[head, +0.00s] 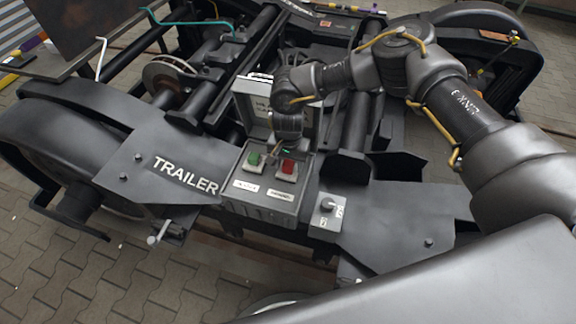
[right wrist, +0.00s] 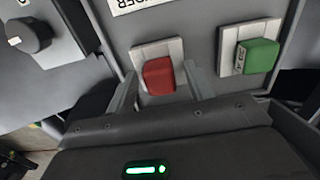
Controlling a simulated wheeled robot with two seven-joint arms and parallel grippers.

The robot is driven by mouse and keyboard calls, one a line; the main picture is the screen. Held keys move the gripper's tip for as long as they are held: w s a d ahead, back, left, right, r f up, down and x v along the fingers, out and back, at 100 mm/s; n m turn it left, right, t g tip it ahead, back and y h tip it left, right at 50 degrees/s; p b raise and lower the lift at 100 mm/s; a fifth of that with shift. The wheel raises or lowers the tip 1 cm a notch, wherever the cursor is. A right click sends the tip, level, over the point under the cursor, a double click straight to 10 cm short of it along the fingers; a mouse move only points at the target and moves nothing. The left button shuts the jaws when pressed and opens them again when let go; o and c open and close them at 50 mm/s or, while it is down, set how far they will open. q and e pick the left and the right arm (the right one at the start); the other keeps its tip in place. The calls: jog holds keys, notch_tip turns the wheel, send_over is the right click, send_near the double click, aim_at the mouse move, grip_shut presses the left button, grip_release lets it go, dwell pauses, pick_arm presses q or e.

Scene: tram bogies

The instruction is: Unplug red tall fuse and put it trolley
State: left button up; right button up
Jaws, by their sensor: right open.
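A red fuse (head: 288,167) sits plugged in a pale socket in the grey fuse box (head: 262,205) on the bogie labelled TRAILER. In the right wrist view the red fuse (right wrist: 159,76) lies between the two fingers of my right gripper (right wrist: 162,88), which is open around it. I cannot tell whether a finger touches it. A green fuse (head: 254,160) sits in its own socket to the left in the head view, and to the right in the right wrist view (right wrist: 258,56). My right gripper (head: 275,150) comes down over the box from behind. My left gripper is not in view.
The box's lid (head: 252,103) stands open behind the fuses. A small grey switch box with a knob (head: 327,206) is to the right of the fuse box. A table edge with tools (head: 22,58) is at upper left. Paved floor (head: 100,285) lies in front.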

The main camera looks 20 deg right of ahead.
aim_at(288, 163)
jog(key=shift+b, duration=0.3)
grip_shut()
dwell(0.4)
jog(key=shift+r, duration=0.1)
jog(key=shift+r+p, duration=1.3)
jog(key=shift+r, duration=1.65)
